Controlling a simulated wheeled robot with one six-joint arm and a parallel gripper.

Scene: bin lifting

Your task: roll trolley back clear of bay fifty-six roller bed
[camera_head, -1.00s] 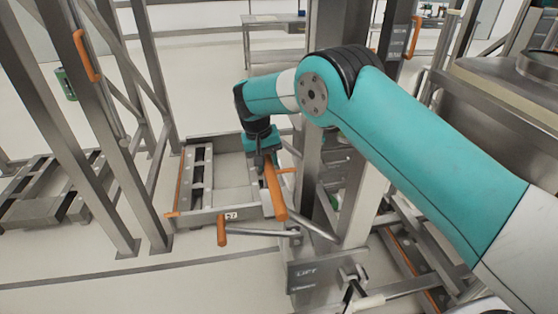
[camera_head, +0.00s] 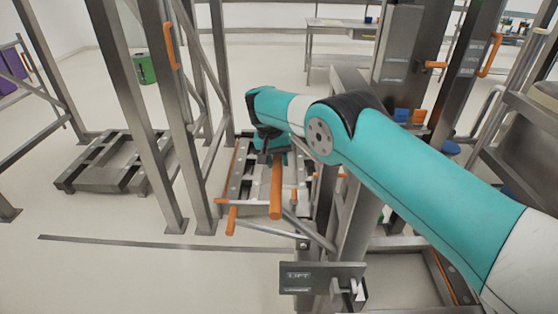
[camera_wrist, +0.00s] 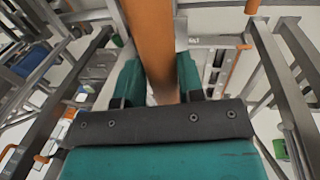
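My gripper (camera_head: 273,152) is closed around an upright orange handle bar (camera_head: 276,190). In the wrist view, the bar (camera_wrist: 150,40) runs between the two teal fingers (camera_wrist: 160,88). The steel lift trolley, with its mast (camera_head: 358,185) and a plate marked LIFT (camera_head: 322,278), stands just right of the gripper. A low bed with orange edges (camera_head: 232,172) lies behind and beneath the gripper, partly hidden by my arm and the handle. I cannot read a bay number on it, nor tell whether the trolley is clear of it.
Another low steel bed (camera_head: 115,165) stands to the left, behind upright steel posts (camera_head: 150,120). A green bin (camera_head: 145,68) and a steel table (camera_head: 340,35) are farther back. A steel frame crowds the right side. Pale floor (camera_head: 130,275) is open at front left.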

